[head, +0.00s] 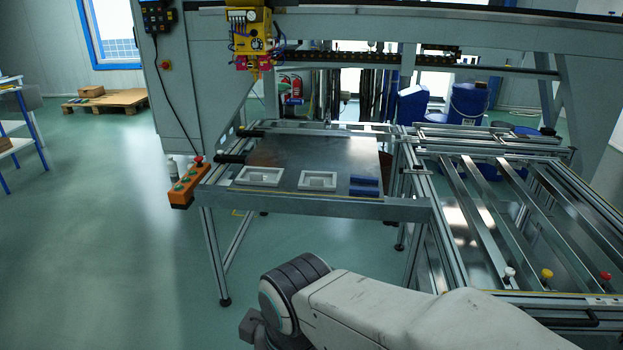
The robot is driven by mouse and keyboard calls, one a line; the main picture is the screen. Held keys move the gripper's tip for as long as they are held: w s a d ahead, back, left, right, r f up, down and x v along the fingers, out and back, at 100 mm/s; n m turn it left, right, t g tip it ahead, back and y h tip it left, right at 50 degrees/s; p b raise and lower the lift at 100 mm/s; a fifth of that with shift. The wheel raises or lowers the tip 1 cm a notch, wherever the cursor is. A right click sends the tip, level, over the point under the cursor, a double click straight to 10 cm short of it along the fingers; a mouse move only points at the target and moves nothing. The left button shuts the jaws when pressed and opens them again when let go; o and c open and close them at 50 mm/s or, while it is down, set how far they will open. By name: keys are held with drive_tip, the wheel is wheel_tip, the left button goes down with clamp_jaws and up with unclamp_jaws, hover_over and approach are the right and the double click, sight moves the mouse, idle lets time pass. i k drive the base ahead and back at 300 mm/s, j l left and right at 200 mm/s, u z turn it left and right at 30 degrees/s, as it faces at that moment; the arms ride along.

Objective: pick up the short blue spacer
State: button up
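Blue pieces (364,181) lie near the front right corner of the metal panel table. They look like two short bars side by side, one behind the other. They are too small here to tell which is the short spacer, or whether they are joined. My arm crosses the bottom of the head view, in front of and below the table. My gripper's fingers do not show, and nothing of mine touches the blue pieces.
Two pale frames with raised middles (258,176) (318,181) lie left of the blue pieces. An orange button box (186,186) hangs at the table's left. A yellow tool head (248,35) hangs above and behind. A railed frame (500,205) stands right; open floor lies left.

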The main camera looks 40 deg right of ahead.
sight(356, 178)
drive_tip(key=i+l+u, duration=0.15)
drive_tip(key=i+u, duration=0.2)
drive_tip(key=i, duration=0.7)
drive_tip(key=i+l+u, duration=0.1)
drive_tip(key=l, duration=0.25)
drive_tip(key=i+l, duration=0.15)
drive_tip(key=l, duration=0.2)
drive_tip(key=i+l+u, duration=0.15)
drive_tip(key=l, duration=0.6)
drive_tip(key=l+u, duration=0.15)
drive_tip(key=l, duration=0.4)
